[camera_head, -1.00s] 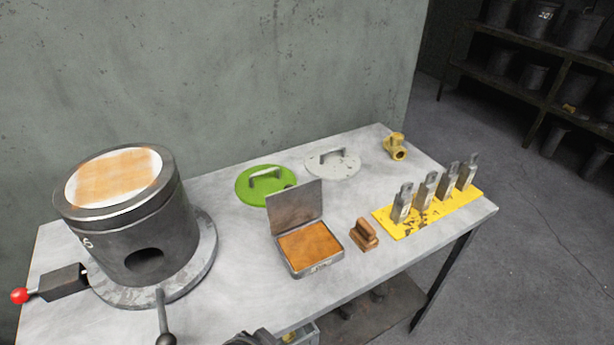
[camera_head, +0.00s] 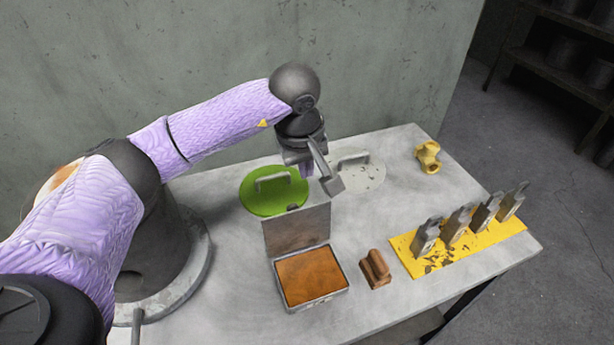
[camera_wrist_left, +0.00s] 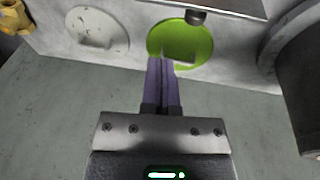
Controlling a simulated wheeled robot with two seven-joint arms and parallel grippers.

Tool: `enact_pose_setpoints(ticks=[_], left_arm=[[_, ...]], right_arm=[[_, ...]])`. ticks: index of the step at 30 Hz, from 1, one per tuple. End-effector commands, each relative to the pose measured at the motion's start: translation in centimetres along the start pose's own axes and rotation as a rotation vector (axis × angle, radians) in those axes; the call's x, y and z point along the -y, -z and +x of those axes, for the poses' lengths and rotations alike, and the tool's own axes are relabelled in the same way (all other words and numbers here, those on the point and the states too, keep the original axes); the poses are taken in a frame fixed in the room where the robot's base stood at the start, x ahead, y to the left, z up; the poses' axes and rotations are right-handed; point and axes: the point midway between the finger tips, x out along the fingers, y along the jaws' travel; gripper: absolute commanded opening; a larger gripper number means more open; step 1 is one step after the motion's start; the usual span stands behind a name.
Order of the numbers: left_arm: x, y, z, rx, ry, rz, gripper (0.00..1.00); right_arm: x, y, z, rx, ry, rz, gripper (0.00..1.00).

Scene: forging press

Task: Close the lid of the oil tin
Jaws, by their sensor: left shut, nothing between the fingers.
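The oil tin (camera_head: 311,277) is a shallow square metal box with orange-brown contents, on the table in the head view. Its flat grey lid (camera_head: 297,230) stands upright at the tin's back edge, open. My left gripper (camera_head: 330,182) is just behind and above the lid's upper right corner. In the left wrist view its fingers (camera_wrist_left: 161,66) are together with nothing between them. A strip of grey metal, probably the lid (camera_wrist_left: 225,5), crosses the top of that view. Whether the gripper touches the lid I cannot tell. My right gripper is in neither view.
A green disc with a handle (camera_head: 262,195) and a grey one (camera_head: 362,172) lie behind the tin. A brown block (camera_head: 376,268) sits right of it. Several metal stamps stand on a yellow plate (camera_head: 480,240). A brass fitting (camera_head: 428,157) is at the back right. A dark cylinder (camera_head: 165,262) stands left.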

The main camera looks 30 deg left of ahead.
Motion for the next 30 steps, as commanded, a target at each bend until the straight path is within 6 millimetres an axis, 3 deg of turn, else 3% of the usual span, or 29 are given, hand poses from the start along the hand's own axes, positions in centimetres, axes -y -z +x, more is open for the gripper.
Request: enact_pose_setpoints(ticks=[2, 5, 19, 24, 30], left_arm=[[1.8, 2.2, -1.1, -0.081, 0.096, 0.017, 0.00], [2.6, 2.9, -0.8, -0.107, 0.140, 0.023, 0.00], [3.8, 3.6, 8.9, -0.100, 0.136, 0.023, 0.00], [3.6, 1.1, 7.7, -0.102, 0.132, 0.028, 0.00], [3.6, -0.1, 7.5, -0.104, 0.131, 0.024, 0.00]], right_arm=[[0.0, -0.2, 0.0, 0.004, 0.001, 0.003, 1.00], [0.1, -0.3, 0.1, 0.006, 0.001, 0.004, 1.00], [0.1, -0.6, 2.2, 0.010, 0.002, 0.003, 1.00], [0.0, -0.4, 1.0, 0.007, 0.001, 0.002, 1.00], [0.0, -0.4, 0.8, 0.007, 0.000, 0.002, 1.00]])
